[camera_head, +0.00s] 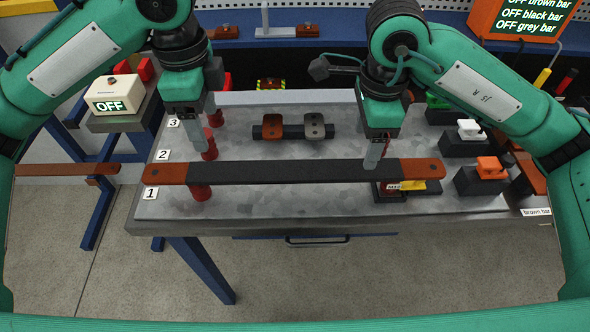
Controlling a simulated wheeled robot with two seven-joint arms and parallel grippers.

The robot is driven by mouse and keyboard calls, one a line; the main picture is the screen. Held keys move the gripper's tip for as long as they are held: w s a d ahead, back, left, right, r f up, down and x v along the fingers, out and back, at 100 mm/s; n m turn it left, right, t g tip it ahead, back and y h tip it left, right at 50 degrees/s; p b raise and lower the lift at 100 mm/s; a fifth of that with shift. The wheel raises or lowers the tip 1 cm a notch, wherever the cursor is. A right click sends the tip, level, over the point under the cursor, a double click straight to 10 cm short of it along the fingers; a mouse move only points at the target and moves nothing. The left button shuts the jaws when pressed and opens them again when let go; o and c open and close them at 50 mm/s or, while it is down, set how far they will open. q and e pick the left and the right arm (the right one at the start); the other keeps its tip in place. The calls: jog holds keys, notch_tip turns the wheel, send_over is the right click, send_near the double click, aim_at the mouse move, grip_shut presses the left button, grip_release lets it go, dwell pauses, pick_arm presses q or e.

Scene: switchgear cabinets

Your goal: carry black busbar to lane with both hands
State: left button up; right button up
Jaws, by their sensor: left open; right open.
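The black busbar (285,172) is a long dark bar with copper-coloured ends. It lies level across the front of the grey worktable (280,215), above a red post (200,192) near lane label 1. Whether it touches that post I cannot tell. My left gripper (202,125) is open and empty, above and behind the bar's left part. My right gripper (377,155) is open, its fingertips close to the bar's back edge at the right; contact is unclear. More red posts (209,148) stand at the left near labels 2 (162,155) and 3 (173,123).
A dark block with two copper and grey pads (293,131) lies behind the bar. A yellow-handled item (420,186) sits under its right end. Switch blocks, orange (491,168) and white (469,130), line the right edge. An OFF box (119,92) stands left.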

jog(key=shift+r, duration=2.7)
jog(key=shift+f, duration=0.1)
